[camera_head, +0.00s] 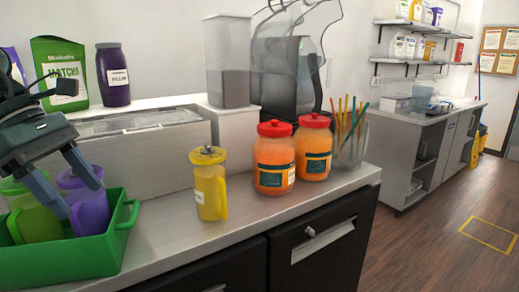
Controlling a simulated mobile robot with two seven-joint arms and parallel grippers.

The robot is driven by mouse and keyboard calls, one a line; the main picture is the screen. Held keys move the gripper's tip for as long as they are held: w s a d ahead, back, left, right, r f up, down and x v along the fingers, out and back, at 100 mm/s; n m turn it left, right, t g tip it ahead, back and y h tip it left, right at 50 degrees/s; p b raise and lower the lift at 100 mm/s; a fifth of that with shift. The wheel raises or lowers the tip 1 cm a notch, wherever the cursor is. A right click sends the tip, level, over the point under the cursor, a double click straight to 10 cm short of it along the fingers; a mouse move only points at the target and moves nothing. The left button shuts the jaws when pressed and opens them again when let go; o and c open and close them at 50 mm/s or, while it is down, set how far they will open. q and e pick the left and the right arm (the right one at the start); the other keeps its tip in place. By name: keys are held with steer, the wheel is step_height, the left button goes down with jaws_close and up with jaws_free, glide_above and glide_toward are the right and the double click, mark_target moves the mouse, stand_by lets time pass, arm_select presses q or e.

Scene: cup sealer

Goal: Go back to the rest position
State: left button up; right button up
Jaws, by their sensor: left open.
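My left gripper (79,199) comes in from the left edge of the head view with its two fingers apart. It points down over a green tray (105,257) on the counter. A purple pitcher (92,214) and a green pitcher (38,224) stand in the tray, partly hidden by the gripper. The fingers overlap the purple pitcher in the picture; I cannot tell whether they touch it. No object is visibly held. My right gripper is not in view.
A yellow pitcher (210,187), two orange jars with red lids (274,165) (314,150) and a container of colored straws (350,142) stand on the counter (165,232). A matcha bag (62,75) and purple bottle (113,78) stand behind. Counter between tray and yellow pitcher is clear.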

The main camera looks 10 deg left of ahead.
arm_select(q)
step_height(320, 180, down, 28)
steer(key=w+n+t+h, duration=0.15)
steer(key=n+t, duration=0.55)
steer(key=n, duration=0.7)
steer(key=w+n+t+h, duration=0.1)
steer(key=n+t+h, duration=0.2)
steer(key=n+t, duration=0.8)
steer(key=s+d+f+n+g+y, duration=0.3)
steer(key=s+d+f+n, duration=0.3)
steer(key=n, duration=0.6)
steer(key=s+d+f+n+g+y, duration=0.4)
steer(key=s+d+f+n+g, duration=0.1)
steer(key=d+f+n, duration=0.6)
steer(key=shift+s+d+f+n, duration=0.35)
steer(key=shift+s+n, duration=0.15)
steer(key=shift+n, duration=0.2)
